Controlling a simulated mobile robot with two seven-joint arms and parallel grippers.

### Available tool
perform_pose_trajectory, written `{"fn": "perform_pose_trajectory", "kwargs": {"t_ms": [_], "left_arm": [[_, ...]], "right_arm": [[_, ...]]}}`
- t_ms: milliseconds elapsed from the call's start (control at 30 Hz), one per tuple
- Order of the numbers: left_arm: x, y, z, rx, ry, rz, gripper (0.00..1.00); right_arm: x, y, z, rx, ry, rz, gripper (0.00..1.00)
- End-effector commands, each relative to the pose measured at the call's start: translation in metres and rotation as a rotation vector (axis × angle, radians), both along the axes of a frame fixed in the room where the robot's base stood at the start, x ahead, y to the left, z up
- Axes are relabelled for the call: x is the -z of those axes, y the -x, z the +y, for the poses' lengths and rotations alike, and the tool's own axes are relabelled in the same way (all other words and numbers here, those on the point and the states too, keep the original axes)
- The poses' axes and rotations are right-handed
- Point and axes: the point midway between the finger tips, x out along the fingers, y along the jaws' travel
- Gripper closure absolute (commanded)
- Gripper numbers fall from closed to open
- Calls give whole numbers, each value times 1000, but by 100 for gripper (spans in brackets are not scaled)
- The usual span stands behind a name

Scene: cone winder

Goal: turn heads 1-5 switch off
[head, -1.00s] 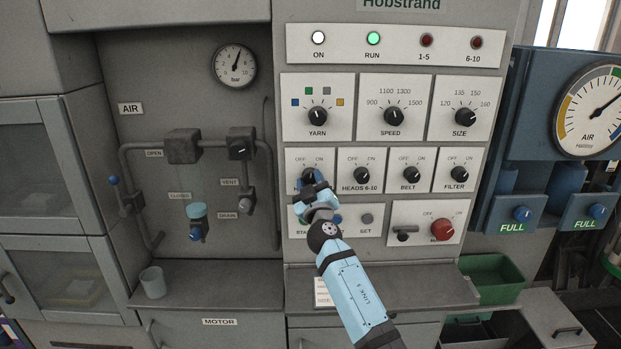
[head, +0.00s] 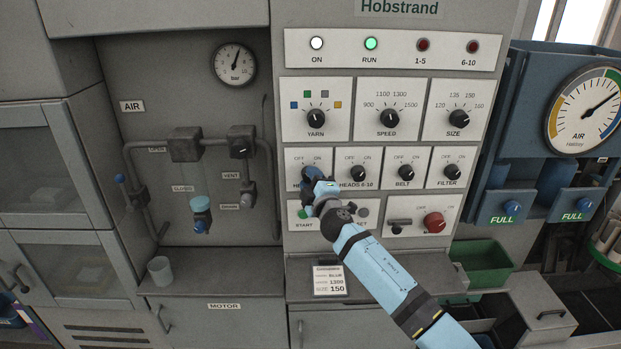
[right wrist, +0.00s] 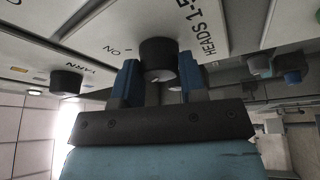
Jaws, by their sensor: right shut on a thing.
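The heads 1-5 switch is a black round knob on a white plate, left end of the switch row. In the head view my right gripper (head: 318,190) covers most of it and its label. In the right wrist view the knob (right wrist: 158,54) sits between the two blue fingers of the right gripper (right wrist: 158,80), beside the printed HEADS 1-5 and ON. The gripper is shut on the knob. Which way its pointer faces I cannot tell. My left gripper is not in view.
The heads 6-10 knob (head: 358,174) is close on the right, the yarn knob (head: 316,117) above. The START button (head: 303,214) is just below the gripper. The RUN lamp (head: 371,43) glows green; the 1-5 lamp (head: 423,45) is dark red. A ledge juts out below.

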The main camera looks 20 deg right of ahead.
Motion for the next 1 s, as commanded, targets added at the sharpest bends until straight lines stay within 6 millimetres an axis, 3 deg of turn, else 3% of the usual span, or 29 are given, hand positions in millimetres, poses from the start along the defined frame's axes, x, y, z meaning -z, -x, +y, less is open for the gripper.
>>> {"fn": "perform_pose_trajectory", "kwargs": {"t_ms": [467, 500, 600, 1000], "left_arm": [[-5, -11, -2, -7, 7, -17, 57], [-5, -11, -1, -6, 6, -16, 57], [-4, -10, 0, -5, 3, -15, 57], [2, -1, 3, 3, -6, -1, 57]], "right_arm": [[-2, -1, -1, 3, 18, 1, 85], [-2, -1, -1, 3, 18, 1, 59], [-2, -1, -1, 3, 17, 2, 36], [3, 9, -1, 1, 16, 5, 36]]}}
